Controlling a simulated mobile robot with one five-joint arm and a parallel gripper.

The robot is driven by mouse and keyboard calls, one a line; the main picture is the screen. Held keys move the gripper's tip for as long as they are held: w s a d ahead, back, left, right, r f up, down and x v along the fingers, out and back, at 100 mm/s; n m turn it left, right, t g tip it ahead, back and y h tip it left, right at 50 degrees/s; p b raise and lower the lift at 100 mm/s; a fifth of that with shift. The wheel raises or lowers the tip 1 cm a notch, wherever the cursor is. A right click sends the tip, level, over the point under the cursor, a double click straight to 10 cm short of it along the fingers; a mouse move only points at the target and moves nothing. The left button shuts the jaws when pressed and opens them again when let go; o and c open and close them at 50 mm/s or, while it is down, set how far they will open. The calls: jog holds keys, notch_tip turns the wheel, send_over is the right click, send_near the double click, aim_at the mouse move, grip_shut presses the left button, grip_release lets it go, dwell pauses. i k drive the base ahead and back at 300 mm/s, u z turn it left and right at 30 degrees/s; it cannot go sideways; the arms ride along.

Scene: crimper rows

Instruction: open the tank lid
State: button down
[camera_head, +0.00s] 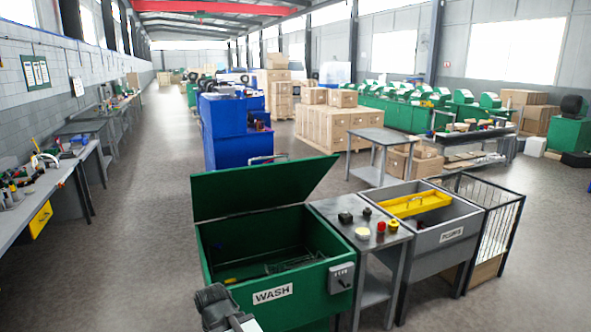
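The green wash tank (222,282) stands in the lower middle, with a white WASH label on its front. Its green lid (262,188) is raised and tilted up along the back edge, so the dark inside shows. A dark wire rack or basket (292,263) lies inside. My gripper (212,300) is at the bottom edge, in front of the tank's left front corner and apart from the lid. It is small and dark, and I cannot make out whether its fingers are apart.
A steel stand (375,255) with red, yellow and black items stands right of the tank. Beyond it are a grey labelled bin (440,248) holding a yellow tray (412,205) and a wire cage (497,222). The aisle floor (135,235) on the left is clear.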

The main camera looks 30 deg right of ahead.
aim_at(215, 195)
jog(key=z, duration=0.4)
jog(key=i, duration=1.7)
jog(key=u, duration=0.95)
jog(key=k, duration=0.8)
jog(key=i, duration=0.95)
jog(key=z, duration=0.1)
